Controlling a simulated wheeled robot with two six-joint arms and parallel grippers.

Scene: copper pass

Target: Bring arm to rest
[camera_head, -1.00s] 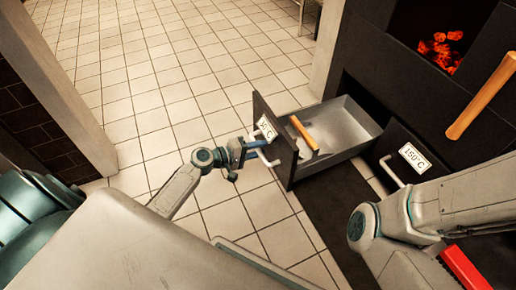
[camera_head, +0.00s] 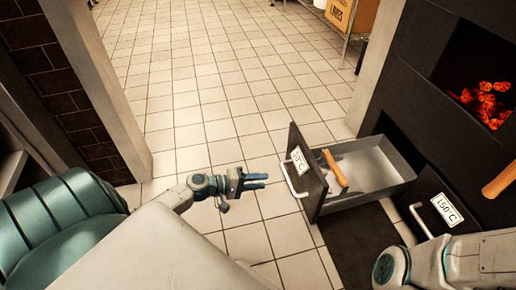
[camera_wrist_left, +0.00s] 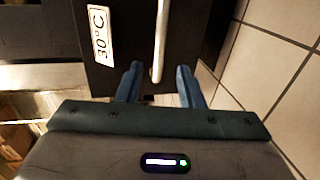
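My left gripper (camera_head: 263,181) points at the open drawer from the left, with a small gap of floor showing between its blue fingertips and the drawer's white handle (camera_head: 296,181). In the left wrist view the two fingers of the gripper (camera_wrist_left: 160,88) are spread apart with nothing between them. The handle (camera_wrist_left: 160,40) lies beyond them in that view. The drawer (camera_head: 378,195) stands pulled out, and its dark front bears a 30°C label (camera_wrist_left: 98,32). My right gripper is outside both views; only part of the right arm shows at the lower right.
A wooden bar (camera_head: 334,168) lies across the drawer near its front. A second front labelled 150°C (camera_head: 447,208) is to the right, below glowing coals (camera_head: 486,104). A brick wall (camera_head: 75,105) and pale post stand at left. The tiled floor (camera_head: 220,90) is clear ahead.

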